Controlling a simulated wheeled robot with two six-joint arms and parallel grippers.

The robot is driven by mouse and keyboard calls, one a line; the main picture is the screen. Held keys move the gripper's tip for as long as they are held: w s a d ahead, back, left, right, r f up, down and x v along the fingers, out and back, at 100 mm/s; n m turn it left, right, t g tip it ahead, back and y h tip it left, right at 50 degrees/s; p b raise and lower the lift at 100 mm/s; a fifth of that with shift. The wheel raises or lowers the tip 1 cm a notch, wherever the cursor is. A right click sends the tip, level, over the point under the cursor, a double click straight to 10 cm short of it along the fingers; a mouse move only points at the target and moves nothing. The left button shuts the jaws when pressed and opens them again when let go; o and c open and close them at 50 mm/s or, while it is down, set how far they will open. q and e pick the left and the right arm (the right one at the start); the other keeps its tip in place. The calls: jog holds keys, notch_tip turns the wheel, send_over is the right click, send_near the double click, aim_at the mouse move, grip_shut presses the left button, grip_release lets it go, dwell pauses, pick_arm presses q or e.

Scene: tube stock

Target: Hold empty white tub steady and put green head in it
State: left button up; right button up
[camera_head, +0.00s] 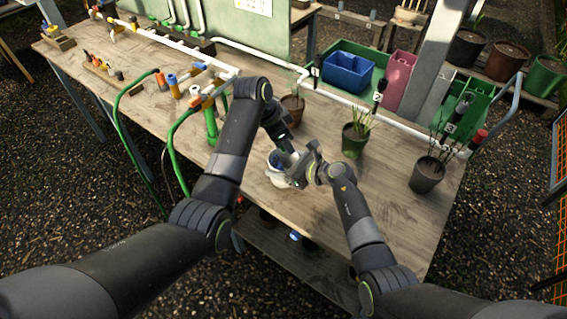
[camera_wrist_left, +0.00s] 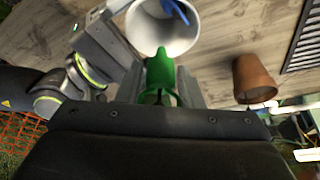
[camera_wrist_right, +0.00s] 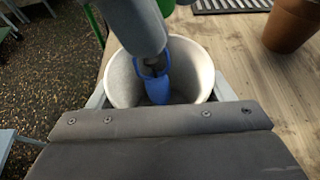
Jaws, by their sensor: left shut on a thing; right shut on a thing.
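The white tub (camera_head: 277,181) stands on the wooden table and also shows in the left wrist view (camera_wrist_left: 178,42) and the right wrist view (camera_wrist_right: 125,85). A blue piece (camera_wrist_right: 157,88) is inside it, so it is not empty. My right gripper (camera_wrist_right: 158,98) is shut on the tub, one finger on each side. My left gripper (camera_wrist_left: 160,85) is shut on the green head (camera_wrist_left: 160,72), close beside the tub's rim in the left wrist view. In the head view my arms hide part of the tub, and the green head cannot be made out there.
A brown pot (camera_head: 292,108) stands behind the tub. Potted plants (camera_head: 355,140) (camera_head: 427,174) stand to the right. Green and orange pipe fittings (camera_head: 211,125) are at the left, and a blue bin (camera_head: 348,73) at the back. Bare table lies between the tub and the plants.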

aim_at(284, 151)
pick_arm(q)
jog(key=shift+f, duration=2.3)
jog(key=o, duration=1)
jog(key=shift+r, duration=0.1)
jog(key=v, duration=1.2)
jog(key=shift+d, duration=0.1)
pick_arm(e)
jog(key=o, duration=1.1)
jog(key=shift+c, duration=0.2)
